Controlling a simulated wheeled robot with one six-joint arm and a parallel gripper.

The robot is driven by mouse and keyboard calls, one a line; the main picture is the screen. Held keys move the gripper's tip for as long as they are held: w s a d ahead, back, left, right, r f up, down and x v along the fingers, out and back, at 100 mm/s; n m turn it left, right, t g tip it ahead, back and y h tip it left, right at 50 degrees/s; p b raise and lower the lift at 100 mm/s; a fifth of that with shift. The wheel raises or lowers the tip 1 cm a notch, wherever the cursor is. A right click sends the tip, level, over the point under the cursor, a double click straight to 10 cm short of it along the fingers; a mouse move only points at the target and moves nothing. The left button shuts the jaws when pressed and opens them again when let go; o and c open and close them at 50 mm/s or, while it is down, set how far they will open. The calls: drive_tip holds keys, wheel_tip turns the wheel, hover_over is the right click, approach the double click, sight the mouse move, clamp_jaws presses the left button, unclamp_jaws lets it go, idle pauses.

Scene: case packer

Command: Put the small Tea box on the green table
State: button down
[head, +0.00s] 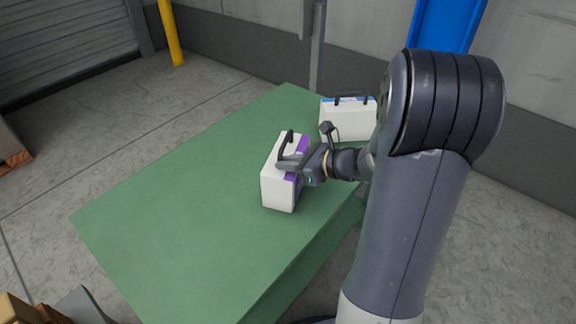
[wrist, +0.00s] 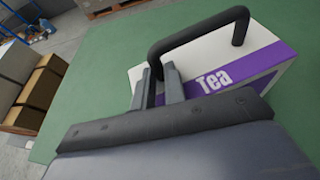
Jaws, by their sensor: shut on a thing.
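The small Tea box (head: 277,190) is white with a purple band and a dark handle. It is upright on or just above the green table (head: 170,235); I cannot tell if its base touches. In the wrist view the box (wrist: 268,48) shows its purple "Tea" label, with the green table (wrist: 95,95) behind and below it. My gripper (head: 289,163) is shut on the box's handle; its fingers (wrist: 162,84) close around one end of the handle in the wrist view. The underside of the box is hidden.
A second white box (head: 345,123) with a blue strip and dark handle stands at the table's far right, partly behind my arm. The table's left and near parts are clear. Brown cartons (wrist: 38,92) stand beyond the table's edge. A yellow post (head: 170,32) stands behind.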

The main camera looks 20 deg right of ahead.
drive_tip(key=c, duration=1.9)
unclamp_jaws()
drive_tip(key=shift+f, duration=0.25)
drive_tip(key=o, duration=0.4)
drive_tip(key=shift+o, duration=0.2)
drive_tip(key=shift+r, duration=0.3)
drive_tip(key=p+v, duration=0.2)
drive_tip(key=v, duration=1)
drive_tip(key=shift+f, duration=0.15)
